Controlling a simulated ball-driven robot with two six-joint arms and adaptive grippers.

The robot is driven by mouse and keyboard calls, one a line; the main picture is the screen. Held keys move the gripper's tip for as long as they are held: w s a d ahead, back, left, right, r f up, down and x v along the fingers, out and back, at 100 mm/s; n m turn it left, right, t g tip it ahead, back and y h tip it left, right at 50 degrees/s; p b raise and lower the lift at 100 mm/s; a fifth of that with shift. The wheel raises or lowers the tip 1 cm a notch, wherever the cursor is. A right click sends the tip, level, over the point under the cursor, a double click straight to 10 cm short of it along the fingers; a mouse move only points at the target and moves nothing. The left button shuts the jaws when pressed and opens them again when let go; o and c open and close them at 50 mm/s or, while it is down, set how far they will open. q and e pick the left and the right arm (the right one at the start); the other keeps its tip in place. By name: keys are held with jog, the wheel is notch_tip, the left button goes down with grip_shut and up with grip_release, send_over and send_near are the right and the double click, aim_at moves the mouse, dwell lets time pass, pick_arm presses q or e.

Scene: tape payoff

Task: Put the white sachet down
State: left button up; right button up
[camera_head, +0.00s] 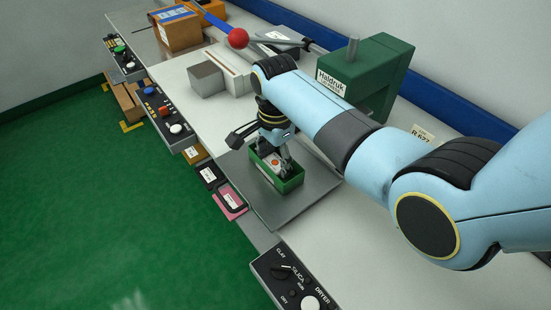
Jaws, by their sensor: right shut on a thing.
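The white sachet (270,160), with a small red mark on it, is at the mouth of a small green box (291,184). My right gripper (280,163) points down over this box from above. It is shut on the white sachet, and its fingers partly hide it. I cannot tell whether the sachet touches the bottom of the box. The green box stands on a grey plate (303,205) on the bench. My left gripper is not in view.
A green block labelled Haldruk (383,72) stands behind my right arm. A grey cube (206,79) and a cardboard box (178,32) stand farther back. Control panels with knobs (286,275) line the bench's front edge. Pale bench surface (365,245) is free at the near right.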

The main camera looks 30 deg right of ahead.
aim_at(275, 162)
jog(key=shift+f, duration=0.3)
jog(key=shift+f, duration=0.15)
jog(key=o, duration=1.2)
notch_tip(275, 162, up, 12)
jog(key=shift+r, duration=0.2)
